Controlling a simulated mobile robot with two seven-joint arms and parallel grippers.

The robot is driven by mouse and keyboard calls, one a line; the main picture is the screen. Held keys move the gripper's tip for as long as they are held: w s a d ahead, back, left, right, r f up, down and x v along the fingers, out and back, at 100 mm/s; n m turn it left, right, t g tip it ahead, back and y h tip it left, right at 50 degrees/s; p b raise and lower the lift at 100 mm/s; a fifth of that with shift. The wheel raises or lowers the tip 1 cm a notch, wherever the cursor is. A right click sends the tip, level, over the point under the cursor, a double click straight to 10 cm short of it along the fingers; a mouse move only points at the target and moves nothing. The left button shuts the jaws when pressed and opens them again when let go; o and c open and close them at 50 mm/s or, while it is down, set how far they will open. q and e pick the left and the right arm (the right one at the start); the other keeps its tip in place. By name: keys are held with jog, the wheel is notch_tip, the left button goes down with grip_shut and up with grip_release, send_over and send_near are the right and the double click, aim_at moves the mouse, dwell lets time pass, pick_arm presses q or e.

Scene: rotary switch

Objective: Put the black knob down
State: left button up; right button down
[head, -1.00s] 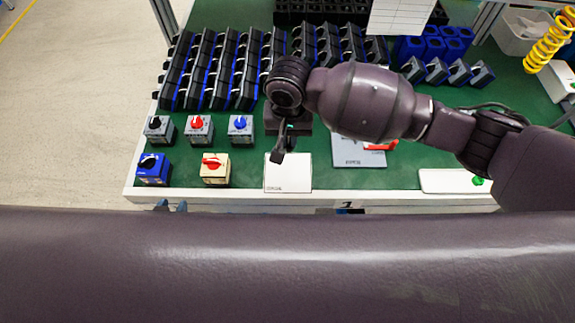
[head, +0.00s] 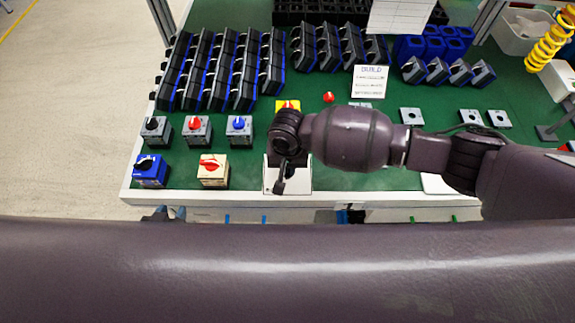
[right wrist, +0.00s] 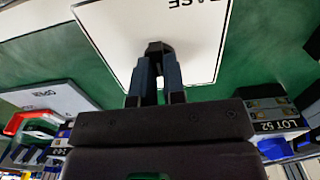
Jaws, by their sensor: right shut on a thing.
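My right gripper (head: 280,187) is over the white card (head: 303,180) at the bench's front edge. In the right wrist view its two fingers (right wrist: 158,75) are close together, shut on a small dark piece, seemingly the black knob (right wrist: 155,47). The knob is held in front of the white card (right wrist: 110,25), which bears partly hidden print. I cannot tell whether the knob touches the card. My left gripper (head: 170,213) barely shows past my large arm link at the bench's front edge; its jaws are too hidden to judge.
Left of the card stand several switch boxes: grey with black (head: 154,124), red (head: 196,124) and blue knobs (head: 238,123), a blue box (head: 150,170) and a beige box (head: 213,172). A yellow box (head: 287,105) and a red knob (head: 328,97) lie behind my arm.

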jog(key=shift+f, duration=0.1)
jog(key=c, duration=1.3)
grip_release()
jog(key=shift+o, duration=0.5)
notch_tip(320, 180, up, 12)
jog(key=p, duration=0.1)
